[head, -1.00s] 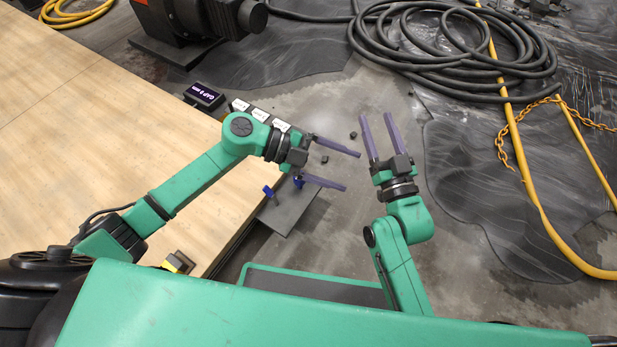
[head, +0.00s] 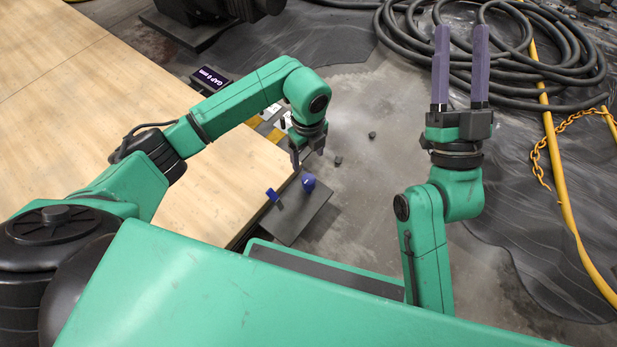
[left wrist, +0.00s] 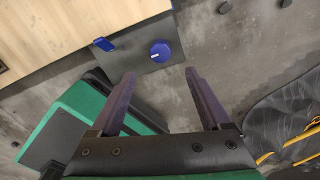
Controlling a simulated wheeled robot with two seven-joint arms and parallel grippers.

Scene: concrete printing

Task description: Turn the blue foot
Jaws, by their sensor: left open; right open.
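The round blue foot (left wrist: 160,52) has a white mark on top and stands on a dark grey plate (left wrist: 140,62). In the head view the blue foot (head: 308,183) is near the plate's back edge. A smaller blue piece (head: 272,195) sits at the plate's left side. My left gripper (head: 307,160) points downward close to the foot. In the left wrist view its open fingers (left wrist: 159,76) are empty, with the foot just beyond and between the tips in the picture. Contact is not visible. My right gripper (head: 460,30) is open and empty, away to the right.
A wooden table (head: 90,110) fills the left, with a small display (head: 210,78) at its edge. Small dark lumps (head: 371,135) lie on the concrete floor. Coiled black hose (head: 505,60), a yellow hose (head: 560,180) and a chain (head: 540,165) lie on the right.

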